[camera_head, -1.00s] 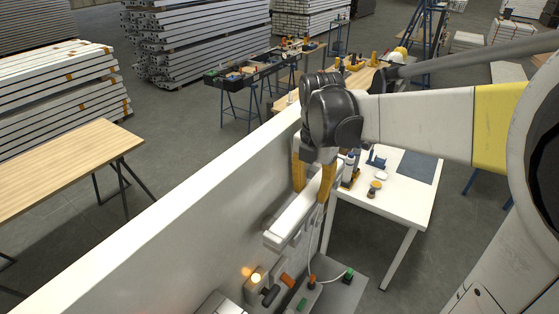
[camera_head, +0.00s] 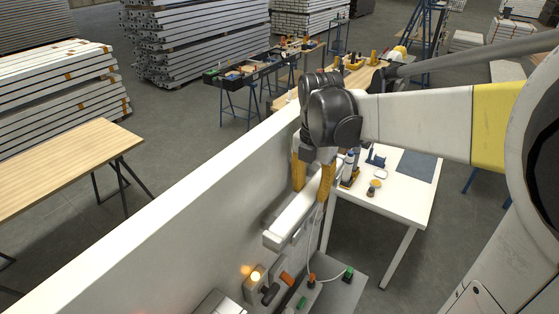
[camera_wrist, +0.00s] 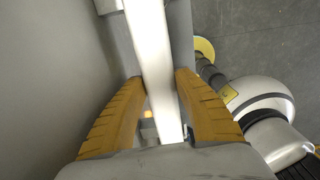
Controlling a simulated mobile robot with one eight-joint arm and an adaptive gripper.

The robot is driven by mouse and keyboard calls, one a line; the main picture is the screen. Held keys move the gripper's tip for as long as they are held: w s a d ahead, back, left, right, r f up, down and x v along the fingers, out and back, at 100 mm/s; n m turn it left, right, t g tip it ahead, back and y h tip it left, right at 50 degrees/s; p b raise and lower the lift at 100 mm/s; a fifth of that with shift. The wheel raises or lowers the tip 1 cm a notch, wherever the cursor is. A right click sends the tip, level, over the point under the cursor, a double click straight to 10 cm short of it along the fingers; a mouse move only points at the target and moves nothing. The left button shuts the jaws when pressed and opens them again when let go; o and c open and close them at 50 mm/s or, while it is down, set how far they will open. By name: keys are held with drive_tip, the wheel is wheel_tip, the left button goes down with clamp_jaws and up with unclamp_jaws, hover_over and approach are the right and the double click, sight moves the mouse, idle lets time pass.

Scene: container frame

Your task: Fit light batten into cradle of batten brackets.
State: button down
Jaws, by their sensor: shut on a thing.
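The light batten (camera_head: 291,219) is a long white bar lying along the white wall in the head view. My gripper (camera_head: 312,182) has its two yellow fingers on either side of the batten and is shut on it. In the wrist view the batten (camera_wrist: 154,60) runs between the yellow fingers of my gripper (camera_wrist: 160,105). The batten brackets are mostly hidden under and behind the batten; a grey piece shows beside the wall. I cannot tell whether the batten sits in their cradle. A thin white cable hangs beside the batten.
The white wall (camera_head: 180,220) stands close on the left. A lit orange lamp (camera_head: 255,276) and a grey shelf with coloured connectors (camera_head: 340,290) are below. A white table (camera_head: 400,205) with tools and bottles stands to the right.

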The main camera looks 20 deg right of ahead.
drive_tip(key=shift+f+b, duration=0.5)
drive_tip(key=shift+f, duration=0.1)
idle(0.4)
drive_tip(key=c, duration=0.8)
unclamp_jaws()
drive_tip(key=shift+c, duration=0.2)
wheel_tip(320, 180, up, 12)
drive_tip(key=shift+r, duration=0.1)
